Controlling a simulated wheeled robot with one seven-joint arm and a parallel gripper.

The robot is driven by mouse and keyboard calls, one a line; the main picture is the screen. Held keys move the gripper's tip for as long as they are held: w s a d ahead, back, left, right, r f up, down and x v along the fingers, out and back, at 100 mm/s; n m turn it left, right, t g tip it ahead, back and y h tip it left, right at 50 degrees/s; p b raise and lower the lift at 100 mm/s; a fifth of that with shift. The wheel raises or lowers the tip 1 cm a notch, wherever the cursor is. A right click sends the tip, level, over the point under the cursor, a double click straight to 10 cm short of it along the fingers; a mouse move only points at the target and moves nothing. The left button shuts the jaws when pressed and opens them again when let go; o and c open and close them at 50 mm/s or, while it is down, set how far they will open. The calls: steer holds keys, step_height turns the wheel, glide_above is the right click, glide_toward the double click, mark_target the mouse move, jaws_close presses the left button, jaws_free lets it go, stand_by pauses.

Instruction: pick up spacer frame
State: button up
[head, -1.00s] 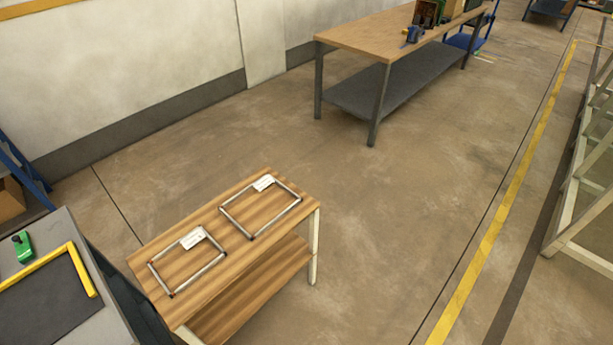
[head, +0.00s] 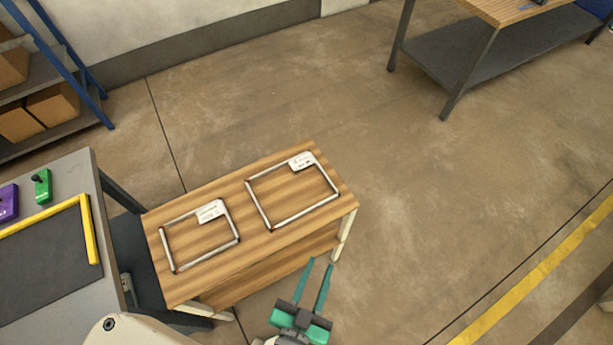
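Two rectangular metal spacer frames lie flat on a small wooden table (head: 250,242). The left spacer frame (head: 205,257) has a white tag at its upper right corner. The right spacer frame (head: 306,211) also has a white tag at its upper right corner. My gripper (head: 320,262) shows at the bottom of the head view, with two green fingers spread apart. It is empty and appears just in front of the table's near right edge, apart from both frames.
A grey bench (head: 84,293) with a yellow edge strip, a green item (head: 42,186) and a purple item (head: 8,202) stands at left. Shelving with boxes (head: 54,106) is behind it. A larger workbench (head: 455,65) stands at upper right.

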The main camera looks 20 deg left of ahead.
steer(key=w+a+r+n+y, duration=0.2)
steer(key=w+a+r+y, duration=0.25)
steer(key=w+a, duration=0.55)
steer(key=w+a+r+n+y, duration=0.35)
steer(key=w+a+r, duration=0.25)
steer(key=w+a, duration=0.4)
steer(key=w+a+r+n+g+y, duration=0.2)
steer(key=a+r+n+g+y, duration=0.3)
steer(key=a, duration=0.5)
steer(key=n+g+h, duration=1.1)
steer(key=n+h, duration=0.3)
steer(key=n, duration=0.5)
glide_above(315, 206)
step_height(315, 206, down, 19)
steer(key=shift+f, duration=3.1)
jaws_close()
